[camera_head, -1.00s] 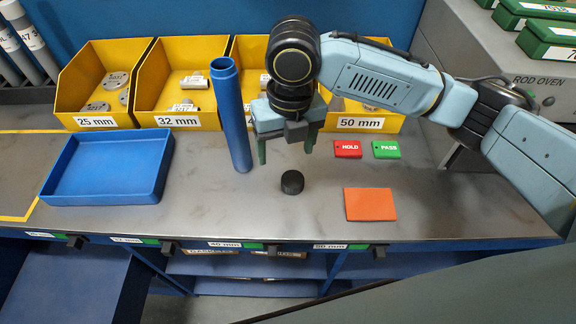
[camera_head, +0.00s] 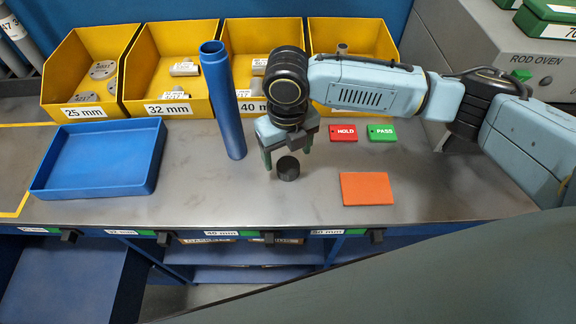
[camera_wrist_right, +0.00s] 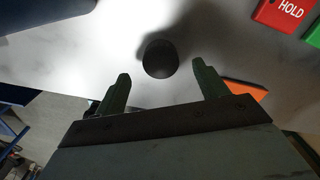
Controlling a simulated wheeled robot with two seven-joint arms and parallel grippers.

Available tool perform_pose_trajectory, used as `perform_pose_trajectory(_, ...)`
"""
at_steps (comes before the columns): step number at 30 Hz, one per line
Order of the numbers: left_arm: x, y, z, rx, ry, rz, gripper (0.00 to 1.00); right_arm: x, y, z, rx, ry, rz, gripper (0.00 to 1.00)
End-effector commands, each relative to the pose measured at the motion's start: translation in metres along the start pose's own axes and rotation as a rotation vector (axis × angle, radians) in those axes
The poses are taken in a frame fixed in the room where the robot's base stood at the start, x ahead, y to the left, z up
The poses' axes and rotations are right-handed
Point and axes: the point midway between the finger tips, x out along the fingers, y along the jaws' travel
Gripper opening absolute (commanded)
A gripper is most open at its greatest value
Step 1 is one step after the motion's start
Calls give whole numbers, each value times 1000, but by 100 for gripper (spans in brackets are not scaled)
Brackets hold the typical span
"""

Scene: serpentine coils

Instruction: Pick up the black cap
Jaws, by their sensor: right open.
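The black cap (camera_head: 288,168) stands on the grey bench top, between the blue tube and the orange pad. My right gripper (camera_head: 287,158) is open and empty, just above and behind the cap in the head view. In the right wrist view the cap (camera_wrist_right: 160,58) lies ahead of the two green fingers (camera_wrist_right: 160,82), roughly centred between them. I cannot tell whether the fingertips have come down to the cap's height. My left gripper is in neither view.
A blue tube (camera_head: 223,100) stands close left of the gripper. A blue tray (camera_head: 100,190) lies at left. Yellow bins (camera_head: 88,65) line the back. The HOLD tag (camera_head: 343,133), PASS tag (camera_head: 381,133) and orange pad (camera_head: 367,188) lie right. Bench around the cap is clear.

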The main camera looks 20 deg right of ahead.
Motion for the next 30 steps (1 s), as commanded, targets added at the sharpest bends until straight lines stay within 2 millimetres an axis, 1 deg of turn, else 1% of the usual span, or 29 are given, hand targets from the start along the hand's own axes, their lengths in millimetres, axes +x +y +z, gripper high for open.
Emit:
perform_pose_trajectory(1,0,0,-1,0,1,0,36,9,-1,-2,2,3,-1,72)
perform_pose_trajectory(3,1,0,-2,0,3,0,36,20,-1,-3,2,3,0,72)
perform_pose_trajectory(6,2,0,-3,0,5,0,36,32,-1,-2,0,1,-1,72)
perform_pose_trajectory(13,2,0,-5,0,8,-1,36,34,-1,-2,-1,-1,-1,72)
perform_pose_trajectory(14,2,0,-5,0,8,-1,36,34,-1,-2,-1,-1,-1,70)
perform_pose_trajectory(24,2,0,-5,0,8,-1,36,34,-1,-2,0,-1,-1,25)
perform_pose_trajectory(30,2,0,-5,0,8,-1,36,33,-1,-2,0,-1,0,25)
